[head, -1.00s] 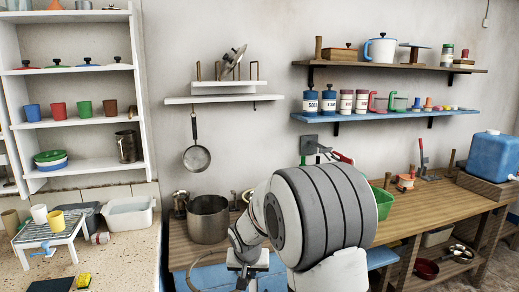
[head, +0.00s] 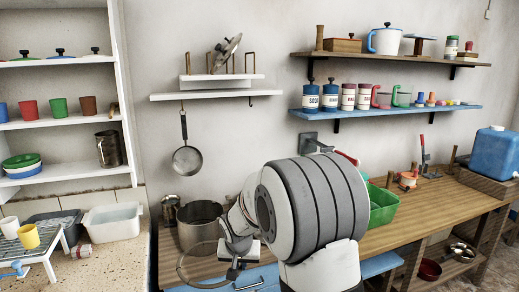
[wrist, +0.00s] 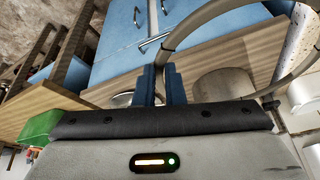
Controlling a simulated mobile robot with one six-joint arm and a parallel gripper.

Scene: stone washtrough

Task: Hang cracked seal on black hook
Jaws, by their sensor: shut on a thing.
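A thin grey ring, which I take to be the cracked seal (head: 179,265), is pinched in my gripper (head: 236,262). It sticks out to the left of the gripper, low in front of the steel pot. In the wrist view the blue jaws (wrist: 161,72) are shut on the grey seal (wrist: 192,24), which loops off to the right. I cannot make out a crack. A small dark hook (head: 251,101), likely the black hook, hangs empty under the right part of the white wall shelf (head: 205,95). The seal is well below the hook and apart from it.
A frying pan (head: 187,160) hangs under the same shelf, left of the hook. A steel pot (head: 200,222) stands on the wooden counter (head: 420,205) behind the seal. A green tub (head: 383,207) is right of my arm. The wall below the hook is clear.

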